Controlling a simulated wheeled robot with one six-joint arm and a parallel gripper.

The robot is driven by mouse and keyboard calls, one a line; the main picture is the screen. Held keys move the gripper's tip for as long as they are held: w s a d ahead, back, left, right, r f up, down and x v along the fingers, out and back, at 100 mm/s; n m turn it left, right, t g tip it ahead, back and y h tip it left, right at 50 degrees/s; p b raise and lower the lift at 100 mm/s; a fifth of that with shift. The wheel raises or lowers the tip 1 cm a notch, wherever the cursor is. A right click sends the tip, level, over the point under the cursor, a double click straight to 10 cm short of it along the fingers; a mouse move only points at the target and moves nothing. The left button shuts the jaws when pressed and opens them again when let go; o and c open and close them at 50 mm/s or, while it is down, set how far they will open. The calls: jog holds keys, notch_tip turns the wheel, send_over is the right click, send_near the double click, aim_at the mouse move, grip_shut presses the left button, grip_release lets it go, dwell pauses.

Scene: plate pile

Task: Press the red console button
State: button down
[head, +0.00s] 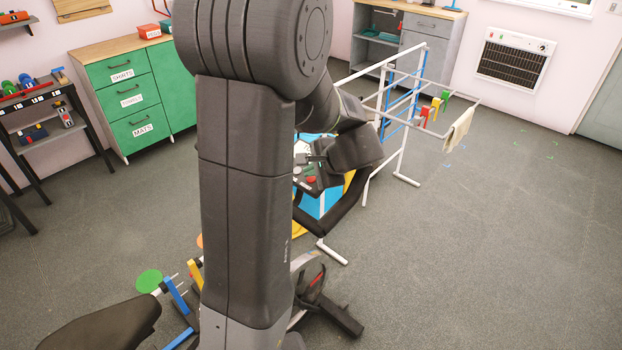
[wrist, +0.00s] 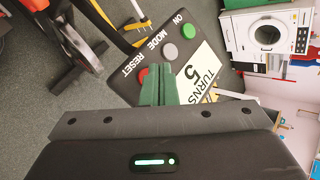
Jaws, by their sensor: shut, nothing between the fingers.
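The dark console panel (wrist: 125,65) fills the upper middle of the wrist view. It carries a red button (wrist: 142,76) by the word RESET, a grey button (wrist: 169,52) by MODE and a green button (wrist: 189,31) by ON. My gripper (wrist: 162,70) is shut and empty, its green fingers just beside the red button in the picture and partly covering it. Whether the fingertips touch the panel cannot be told. In the head view the red button (head: 311,181) shows below my gripper (head: 314,158), and my arm hides part of the console.
A white card (wrist: 201,72) reading TURNS 5 lies on the panel. A white drying rack (head: 401,135) with pegs and a cloth stands behind right. An exercise bike (head: 317,290) stands close below. A green drawer cabinet (head: 130,95) is at the left. The floor at right is clear.

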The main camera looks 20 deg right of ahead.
jog(key=shift+d+f+b, duration=0.1)
jog(key=shift+f+b, duration=0.2)
jog(key=shift+f, duration=0.1)
jog(key=shift+f+b, duration=0.65)
jog(key=shift+f, duration=0.05)
dwell(0.9)
jog(key=shift+r+p, duration=0.35)
jog(key=shift+r, duration=0.2)
jog(key=shift+d+r, duration=0.1)
jog(key=shift+r, duration=0.1)
jog(key=shift+s+d+r+p, duration=0.1)
jog(key=shift+s+r+p, duration=0.1)
jog(key=shift+r+p, duration=0.35)
jog(key=r, duration=0.1)
jog(key=a+r+p, duration=0.1)
jog(key=r+p, duration=0.1)
jog(key=shift+s+a+r, duration=0.15)
jog(key=shift+s+r, duration=0.1)
jog(key=shift+r, duration=0.1)
jog(key=shift+a, duration=0.1)
